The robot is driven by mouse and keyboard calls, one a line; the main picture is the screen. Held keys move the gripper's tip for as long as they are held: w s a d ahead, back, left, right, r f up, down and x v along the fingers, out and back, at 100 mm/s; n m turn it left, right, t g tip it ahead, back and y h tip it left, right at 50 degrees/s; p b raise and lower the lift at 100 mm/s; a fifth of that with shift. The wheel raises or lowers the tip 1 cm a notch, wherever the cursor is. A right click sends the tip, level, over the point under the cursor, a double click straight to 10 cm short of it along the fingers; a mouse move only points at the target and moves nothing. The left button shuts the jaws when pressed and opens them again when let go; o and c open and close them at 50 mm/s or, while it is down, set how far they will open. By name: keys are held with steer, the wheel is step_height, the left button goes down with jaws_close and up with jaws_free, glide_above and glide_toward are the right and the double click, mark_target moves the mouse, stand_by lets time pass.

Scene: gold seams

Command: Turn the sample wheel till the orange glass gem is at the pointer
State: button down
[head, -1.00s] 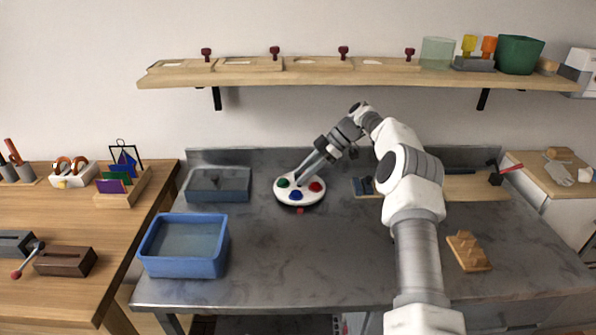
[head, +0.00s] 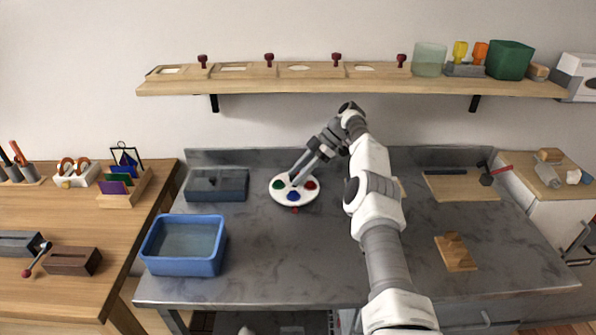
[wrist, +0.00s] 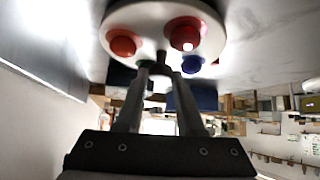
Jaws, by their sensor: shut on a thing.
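The sample wheel (head: 273,194) is a white disc on the grey bench. In the head view a green gem (head: 278,185) is at its left, a blue gem (head: 293,196) at the front and a red gem (head: 311,185) at the right. The small red pointer (head: 295,210) is at the front edge, closest to the blue gem. The orange gem (wrist: 123,43) shows in the wrist view; in the head view it is hidden behind my fingers. My gripper (head: 294,181) is shut on the wheel's dark central knob (wrist: 161,57).
A grey tray (head: 217,198) is left of the wheel and a blue bin (head: 184,266) front left. A wooden board (head: 460,198) and a stepped wooden block (head: 456,252) lie right of my arm. A shelf (head: 350,87) runs above. The bench before the wheel is clear.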

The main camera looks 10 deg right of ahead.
steer(key=shift+w+r, duration=0.1)
steer(key=shift+r, duration=0.1)
steer(key=c, duration=0.5)
jaws_free()
steer(key=shift+a, duration=0.1)
steer(key=shift+f, duration=0.25)
steer(key=shift+b, duration=1.05)
steer(key=shift+m+t+b, duration=0.4)
steer(key=shift+m+b, duration=0.1)
steer(key=shift+b, duration=0.4)
